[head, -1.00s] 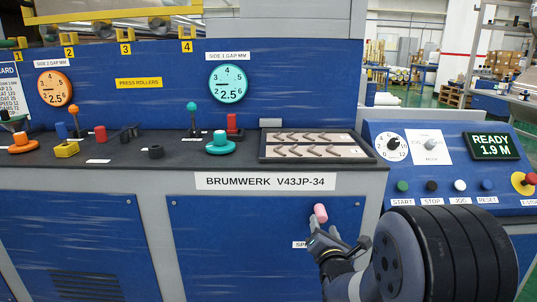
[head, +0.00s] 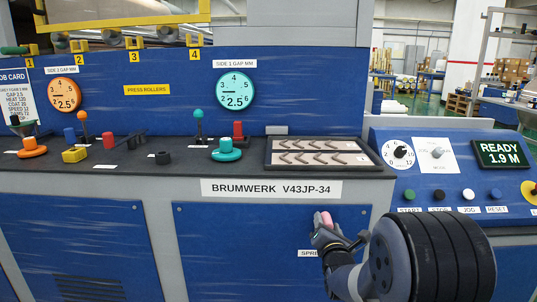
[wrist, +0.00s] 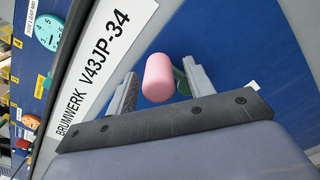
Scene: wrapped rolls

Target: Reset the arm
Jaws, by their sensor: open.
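My gripper (head: 326,230) is in front of the blue front panel of the machine, below the BRUMWERK label. A pink rounded cylinder (head: 325,217) shows at the fingertips, partly hidden by them in the head view. In the wrist view the two fingers (wrist: 160,72) stand apart, with the pink cylinder (wrist: 159,78) between them and a visible gap on each side. A bit of green shows just behind it. I cannot tell how the cylinder is fixed. My arm extends from the lower right.
The button panel (head: 447,185) with a READY display stands at the right, close above my arm. A partly hidden white label (head: 307,253) is below the gripper.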

